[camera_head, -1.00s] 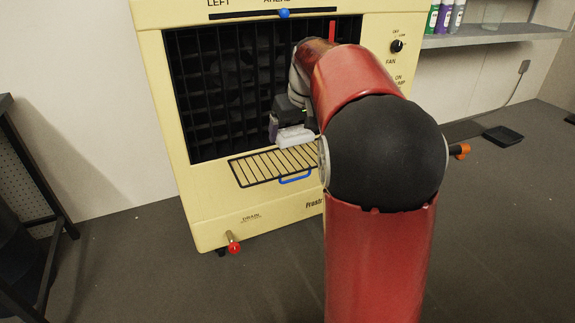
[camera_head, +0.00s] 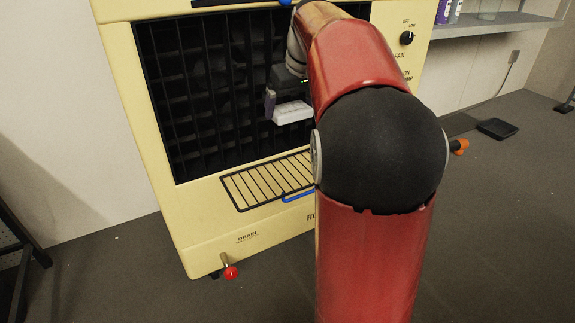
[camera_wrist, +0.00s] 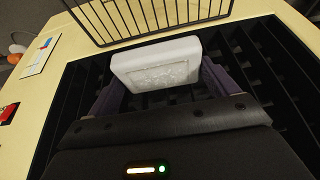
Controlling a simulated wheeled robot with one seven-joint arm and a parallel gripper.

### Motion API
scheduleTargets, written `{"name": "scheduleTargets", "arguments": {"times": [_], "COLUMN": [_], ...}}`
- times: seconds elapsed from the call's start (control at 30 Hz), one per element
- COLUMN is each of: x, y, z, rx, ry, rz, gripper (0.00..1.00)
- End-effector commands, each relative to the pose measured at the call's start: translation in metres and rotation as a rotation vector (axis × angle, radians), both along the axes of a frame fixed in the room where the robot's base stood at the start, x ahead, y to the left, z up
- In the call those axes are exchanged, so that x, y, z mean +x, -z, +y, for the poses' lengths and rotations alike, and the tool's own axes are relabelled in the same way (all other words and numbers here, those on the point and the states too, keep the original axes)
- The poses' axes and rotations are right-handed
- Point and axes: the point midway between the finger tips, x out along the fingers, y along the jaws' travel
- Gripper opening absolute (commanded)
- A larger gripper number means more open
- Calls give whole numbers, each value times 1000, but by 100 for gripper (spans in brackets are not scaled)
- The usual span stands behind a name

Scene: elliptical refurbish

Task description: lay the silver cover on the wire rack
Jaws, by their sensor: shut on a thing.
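The silver cover (camera_head: 292,112) is a small pale, rounded block. My gripper (camera_wrist: 160,86) is shut on it, with a purple finger on each side in the wrist view; the cover (camera_wrist: 157,62) sticks out past the fingertips. In the head view, my gripper and the cover are in front of the cooler's dark grille, above the wire rack. The wire rack (camera_head: 262,182) is a black-barred shelf on the cooler's front below the grille, empty where visible. Its right end is hidden behind my arm. The rack (camera_wrist: 150,22) also shows beyond the cover in the wrist view.
The cream cooler (camera_head: 118,75) has a dark slatted grille (camera_head: 195,100). A blue handle (camera_head: 298,195) sits at the rack's front edge. A red-tipped drain valve (camera_head: 230,271) sticks out low at the front. A shelf with bottles (camera_head: 455,12) is at the upper right.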

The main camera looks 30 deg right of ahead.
Motion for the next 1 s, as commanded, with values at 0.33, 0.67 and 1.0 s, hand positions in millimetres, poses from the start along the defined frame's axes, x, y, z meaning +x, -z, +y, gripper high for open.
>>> {"name": "scheduleTargets", "arguments": {"times": [0.33, 0.67, 1.0], "x": [0, 0, 1], "y": [96, 127, 163], "z": [0, 0, 0], "rx": [0, 1, -1], "ry": [-1, 0, -1], "rz": [2, 1, -1], "gripper": [56, 56, 56]}}
